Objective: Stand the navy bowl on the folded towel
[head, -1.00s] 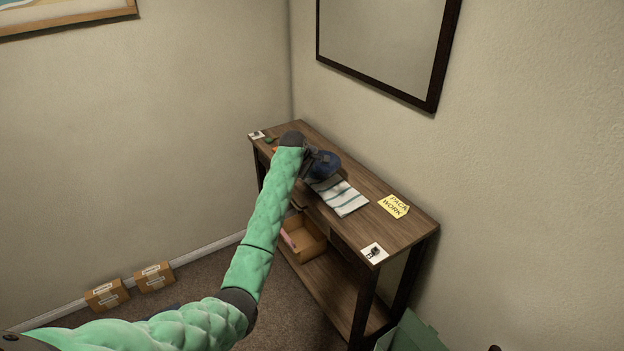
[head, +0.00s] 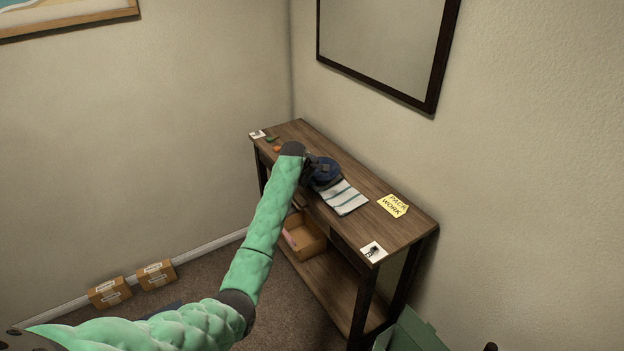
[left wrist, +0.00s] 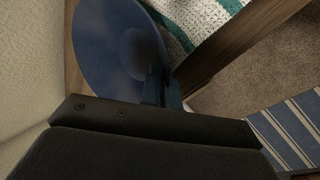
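The navy bowl (head: 326,175) is at the far end of the folded towel (head: 344,198), white with dark stripes, on the wooden console table. My left gripper (head: 309,172) is at the bowl's near left side, its fingers closed on the rim. In the left wrist view the bowl (left wrist: 100,40) fills the upper left, with the fingers (left wrist: 160,88) against its edge. The towel (left wrist: 195,18) shows just beyond it. Whether the bowl touches the towel is hard to tell. My right gripper is not in view.
A yellow note (head: 393,206) and a white card (head: 374,252) lie at the table's near end. Small green and orange things (head: 274,144) lie at the far end. A cardboard box (head: 305,238) stands on the lower shelf. The wall borders the table's back.

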